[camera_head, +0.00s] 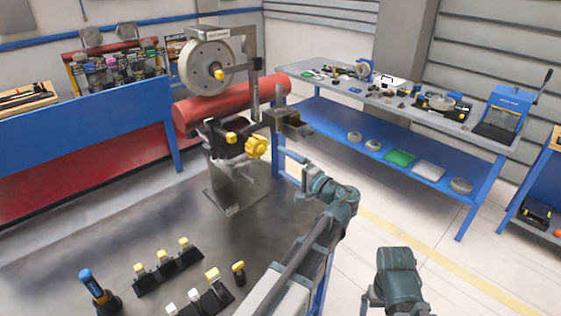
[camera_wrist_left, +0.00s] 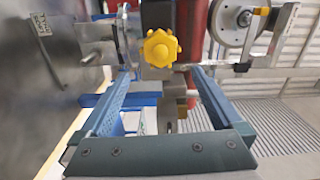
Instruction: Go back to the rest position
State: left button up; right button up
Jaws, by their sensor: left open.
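My left gripper (camera_head: 282,165) is open beside the machine on the grey table, with its two blue fingers pointing at the machine. A yellow star-shaped knob (camera_head: 256,147) on the machine is just left of the fingertips in the head view. In the left wrist view, the knob (camera_wrist_left: 160,48) shows beyond the gap of the open gripper (camera_wrist_left: 160,74). Nothing is held between the fingers. My right gripper is not in view.
The machine carries a grey wheel (camera_head: 205,67) on a post. Small black holders with yellow and white caps (camera_head: 168,265) and a blue-handled tool (camera_head: 94,285) stand at the table's front. A blue-framed bench (camera_head: 330,108) stands behind at the right. Floor is open between.

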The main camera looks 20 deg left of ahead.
aim_at(260, 148)
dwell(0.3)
pick_arm(q)
jog(key=x, duration=1.4)
jog(key=shift+d+r, duration=0.1)
jog(key=shift+w, duration=0.1)
jog(key=n, duration=0.2)
jog(key=shift+n, duration=0.4)
jog(key=n, duration=0.2)
jog(key=shift+r+n, duration=0.1)
jog(key=shift+n, duration=0.3)
jog(key=n, duration=0.6)
jog(key=shift+s, duration=0.2)
dwell(0.8)
jog(key=shift+s, duration=0.15)
dwell(0.3)
